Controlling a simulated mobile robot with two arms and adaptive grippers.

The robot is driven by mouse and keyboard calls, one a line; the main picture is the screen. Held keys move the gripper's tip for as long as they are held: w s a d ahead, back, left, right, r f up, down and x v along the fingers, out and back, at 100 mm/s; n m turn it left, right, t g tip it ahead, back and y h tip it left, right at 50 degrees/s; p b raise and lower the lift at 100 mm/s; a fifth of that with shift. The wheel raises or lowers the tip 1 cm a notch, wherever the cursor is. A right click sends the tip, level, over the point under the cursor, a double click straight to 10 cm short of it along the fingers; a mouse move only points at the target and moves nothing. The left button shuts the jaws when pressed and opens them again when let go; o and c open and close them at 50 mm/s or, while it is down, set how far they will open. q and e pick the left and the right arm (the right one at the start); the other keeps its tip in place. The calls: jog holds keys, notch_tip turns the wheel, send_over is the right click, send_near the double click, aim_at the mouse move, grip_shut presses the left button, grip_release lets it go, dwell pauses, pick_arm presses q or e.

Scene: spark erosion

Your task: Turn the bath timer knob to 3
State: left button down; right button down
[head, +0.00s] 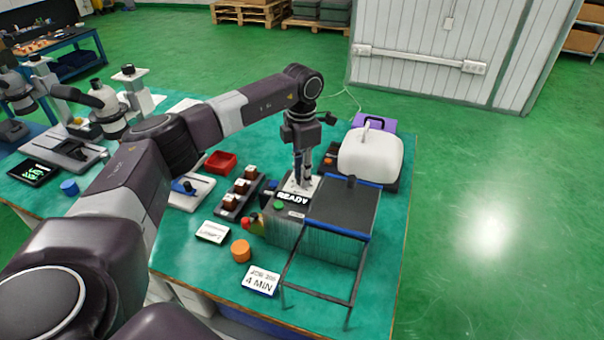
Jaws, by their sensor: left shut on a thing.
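The bath unit, a grey ribbed box (284,232), stands near the front right of the green table. Its display (293,197) reads READY, and a green button (279,206) sits in front of it. My left gripper (303,184) points straight down over the pale dial plate behind the display. It is shut on the bath timer knob, which its fingers hide. The knob's pointer and the dial numbers cannot be read. A card (261,280) reading 4 MIN lies at the front. My right gripper is not in view.
A dark lid with a blue edge (342,236) and a wire frame adjoin the unit's right side. A white-domed device (370,155) stands behind it. A block with several brown-topped pieces (228,203), a red tray (220,162) and an orange cylinder (241,251) are to the left.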

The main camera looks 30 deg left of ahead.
pick_arm(q)
jog(key=c, duration=1.7)
grip_release()
notch_tip(320, 180, up, 12)
jog(key=shift+r, duration=0.1)
